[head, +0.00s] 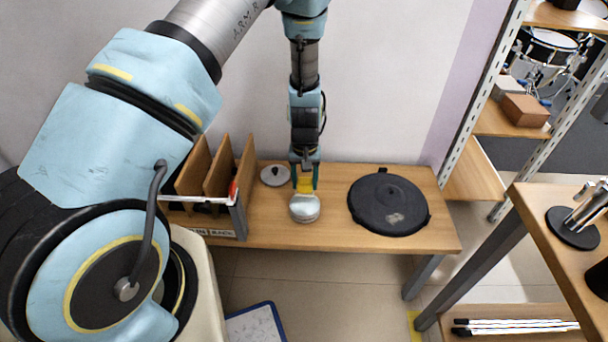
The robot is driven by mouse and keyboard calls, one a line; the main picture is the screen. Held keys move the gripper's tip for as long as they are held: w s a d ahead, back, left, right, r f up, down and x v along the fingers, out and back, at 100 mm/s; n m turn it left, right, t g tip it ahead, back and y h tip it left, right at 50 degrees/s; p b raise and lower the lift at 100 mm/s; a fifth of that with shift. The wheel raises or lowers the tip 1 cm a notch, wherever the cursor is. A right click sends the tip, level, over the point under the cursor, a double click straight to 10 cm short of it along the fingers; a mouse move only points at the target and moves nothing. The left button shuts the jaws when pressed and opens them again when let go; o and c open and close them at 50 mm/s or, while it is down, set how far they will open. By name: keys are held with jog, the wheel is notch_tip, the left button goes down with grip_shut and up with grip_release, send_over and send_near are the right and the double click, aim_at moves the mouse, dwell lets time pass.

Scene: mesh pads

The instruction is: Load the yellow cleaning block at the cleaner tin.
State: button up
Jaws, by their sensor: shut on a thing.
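My gripper (305,186) points down over the bench, its fingers shut on the yellow cleaning block (305,185). A round grey lid with a dark knob (274,176) lies to the left of the block. A round black mesh pad (372,204) with a pale smudge lies flat to the right of the tin.
A wooden rack (240,185) with upright dividers and a labelled front stands left on the wooden bench (334,232). Another table (540,215) with a metal fixture stands at right. A metal-framed shelf (474,100) rises behind it. Bench surface between tin and pad is clear.

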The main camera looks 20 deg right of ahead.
aim_at(305, 194)
jog(key=shift+f+b, duration=1.9)
jog(key=shift+f, duration=0.85)
jog(key=shift+f, duration=0.45)
jog(key=shift+r, duration=0.15)
jog(key=shift+r+p, duration=2.45)
jog(key=shift+r, duration=1)
jog(key=shift+f, duration=0.1)
